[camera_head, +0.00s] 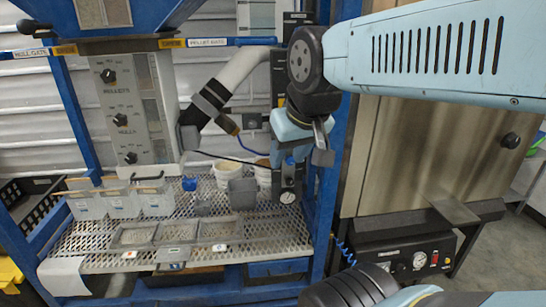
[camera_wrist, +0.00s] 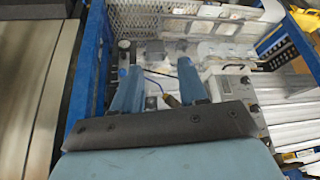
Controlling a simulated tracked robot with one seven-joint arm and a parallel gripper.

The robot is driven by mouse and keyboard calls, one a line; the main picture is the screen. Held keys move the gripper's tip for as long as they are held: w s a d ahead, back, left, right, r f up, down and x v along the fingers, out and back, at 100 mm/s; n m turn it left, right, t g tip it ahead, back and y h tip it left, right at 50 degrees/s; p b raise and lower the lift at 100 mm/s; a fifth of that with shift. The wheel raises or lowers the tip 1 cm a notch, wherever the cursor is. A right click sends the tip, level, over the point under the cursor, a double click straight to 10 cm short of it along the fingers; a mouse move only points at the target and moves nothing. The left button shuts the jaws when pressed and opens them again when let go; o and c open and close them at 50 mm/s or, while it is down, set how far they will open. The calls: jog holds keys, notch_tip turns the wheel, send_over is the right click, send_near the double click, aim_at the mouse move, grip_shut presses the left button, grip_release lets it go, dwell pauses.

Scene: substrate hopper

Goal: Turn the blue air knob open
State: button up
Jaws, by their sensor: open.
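The air unit (camera_head: 288,183) is a dark block with a round white gauge (camera_head: 288,197), fixed at the right post of the blue frame. A small blue part, seemingly the blue air knob (camera_head: 291,161), shows just above the gauge, partly hidden by my gripper. My gripper (camera_head: 303,143) hangs right in front of and above it in the head view; I cannot tell if they touch. In the wrist view my gripper (camera_wrist: 158,80) has its two blue fingers spread apart with nothing held between them. The gauge also shows there beyond the left finger (camera_wrist: 124,44).
A perforated shelf (camera_head: 100,238) holds clear bins (camera_head: 120,200), a grey tray (camera_head: 170,235), a grey cup (camera_head: 242,193) and white tubs. The blue post (camera_head: 335,150) stands close at the right. A steel cabinet (camera_head: 430,150) and a compressor (camera_head: 410,262) are beyond it.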

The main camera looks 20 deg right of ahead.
aim_at(291, 162)
jog(key=shift+w+d, duration=0.1)
jog(key=shift+w, duration=0.05)
jog(key=o, duration=0.3)
jog(key=shift+w, duration=0.25)
jog(key=o, duration=0.3)
jog(key=w+d+f+m, duration=0.1)
jog(key=w+f, duration=0.1)
jog(key=w, duration=0.3)
jog(key=w+d+f+m+h, duration=0.1)
jog(key=w+f+m, duration=0.1)
jog(key=w, duration=0.3)
jog(key=shift+f, duration=0.5)
jog(key=w+d+f+m+t+y, duration=0.25)
jog(key=w+f+m, duration=0.55)
jog(key=w+f, duration=0.45)
jog(key=w+d+f+m+t+y, duration=0.1)
jog(key=w+d+f+m+t, duration=0.25)
jog(key=w+f+m, duration=0.85)
jog(key=s+d+f+m+t+h, duration=0.2)
jog(key=d+m+t+h, duration=0.5)
jog(key=d+m, duration=0.65)
jog(key=shift+m+g+h, duration=0.25)
jog(key=shift+g, duration=0.35)
jog(key=x, duration=1.3)
jog(key=shift+w, duration=0.15)
